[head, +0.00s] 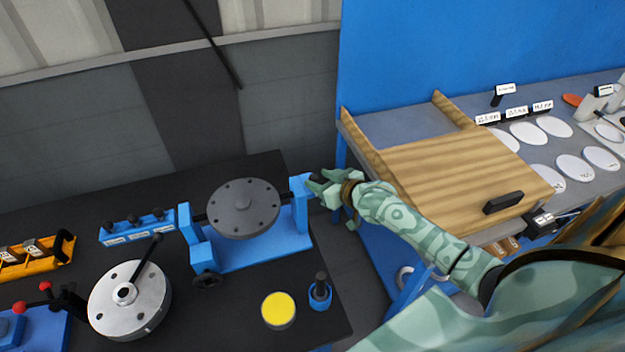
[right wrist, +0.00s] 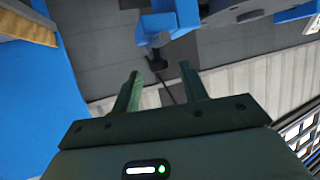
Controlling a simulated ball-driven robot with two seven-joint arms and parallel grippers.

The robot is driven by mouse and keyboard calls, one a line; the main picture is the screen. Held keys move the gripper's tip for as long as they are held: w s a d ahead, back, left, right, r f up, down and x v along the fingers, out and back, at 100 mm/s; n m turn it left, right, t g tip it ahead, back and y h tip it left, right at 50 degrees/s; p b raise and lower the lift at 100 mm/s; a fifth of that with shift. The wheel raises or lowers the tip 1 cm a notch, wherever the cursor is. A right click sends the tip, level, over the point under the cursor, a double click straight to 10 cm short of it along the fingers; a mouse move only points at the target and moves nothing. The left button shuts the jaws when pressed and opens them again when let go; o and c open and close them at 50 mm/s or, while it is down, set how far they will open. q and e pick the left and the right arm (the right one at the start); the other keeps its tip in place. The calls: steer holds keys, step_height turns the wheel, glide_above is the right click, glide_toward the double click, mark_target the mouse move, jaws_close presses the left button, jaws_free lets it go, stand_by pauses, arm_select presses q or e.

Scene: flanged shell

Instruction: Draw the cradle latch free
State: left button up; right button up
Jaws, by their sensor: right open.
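A blue cradle (head: 258,248) stands on the black bench and holds a grey flanged disc (head: 243,208) with bolt holes. My right gripper (head: 316,184) is open at the cradle's right post (head: 300,205). In the right wrist view a small black knob (right wrist: 157,62), which looks like the cradle latch, sticks out of the blue post (right wrist: 168,20). It lies just ahead of the open fingers (right wrist: 160,72), roughly between them. I cannot tell whether they touch it. In the head view the gripper hides the knob. My left gripper does not show.
A silver round flange (head: 150,300) with a black handle, a yellow-topped pot (head: 278,310) and a blue holder with a black peg (head: 320,292) stand on the bench. A wooden board (head: 440,170) and white discs (head: 573,168) lie on the grey table at right.

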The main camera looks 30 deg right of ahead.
mark_target(316, 178)
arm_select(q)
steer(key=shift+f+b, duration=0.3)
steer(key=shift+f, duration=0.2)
arm_select(e)
steer(key=shift+x, duration=1.75)
